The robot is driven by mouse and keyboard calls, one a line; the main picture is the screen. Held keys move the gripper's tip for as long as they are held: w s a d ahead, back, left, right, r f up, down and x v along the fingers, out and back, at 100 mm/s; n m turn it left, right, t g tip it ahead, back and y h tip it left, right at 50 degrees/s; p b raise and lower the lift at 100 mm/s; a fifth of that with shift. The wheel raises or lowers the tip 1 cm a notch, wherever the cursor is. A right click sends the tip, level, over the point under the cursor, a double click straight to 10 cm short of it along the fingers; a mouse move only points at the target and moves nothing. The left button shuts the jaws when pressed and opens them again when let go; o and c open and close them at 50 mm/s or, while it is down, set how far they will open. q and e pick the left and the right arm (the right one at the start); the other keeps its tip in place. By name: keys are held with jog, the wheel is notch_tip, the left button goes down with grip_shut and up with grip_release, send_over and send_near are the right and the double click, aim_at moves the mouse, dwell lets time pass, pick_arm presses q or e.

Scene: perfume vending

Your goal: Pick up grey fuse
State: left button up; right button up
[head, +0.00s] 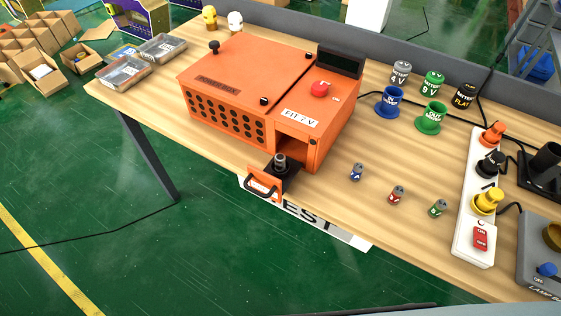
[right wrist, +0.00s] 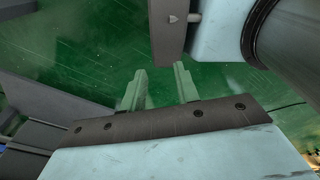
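A grey fuse (head: 280,162) with a dark base stands upright in the open front drawer (head: 263,184) of the orange power box (head: 248,84). Three more small fuses stand on the table to the right of the drawer: one with a blue band (head: 357,172), one with a red band (head: 397,195) and one with a green band (head: 438,208). My right gripper (right wrist: 160,88) shows in the right wrist view with its two fingers apart and nothing between them, above green floor. Neither gripper shows in the head view.
A white power strip (head: 474,225) with coloured plugs stands on the wooden table (head: 330,228) at the right. The front table edge is mostly clear.

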aim_at(284, 163)
jog(key=shift+o, duration=1.2)
jog(key=shift+w+d, duration=0.1)
jog(key=shift+d, duration=0.05)
jog(key=shift+o, duration=0.5)
jog(key=w+a+r, duration=0.2)
jog(key=w+r, duration=0.3)
jog(key=w, duration=0.3)
jog(key=shift+w+t, duration=0.25)
jog(key=shift+t, duration=0.15)
jog(key=w+a+r+t, duration=0.1)
jog(key=w+r, duration=0.3)
jog(key=r, duration=0.8)
jog(key=w+r+t+p, duration=0.1)
jog(key=w+r, duration=0.3)
jog(key=r, duration=0.7)
jog(key=w+a+r+t, duration=0.1)
jog(key=w+r, duration=0.3)
jog(key=r, duration=0.8)
jog(key=w+a+r+n+t+y, duration=0.55)
jog(key=w+a+r+y, duration=0.35)
jog(key=w, duration=0.3)
jog(key=x, duration=0.9)
jog(key=shift+s+f, duration=0.15)
jog(key=shift+s, duration=0.05)
jog(key=shift+x, duration=2.55)
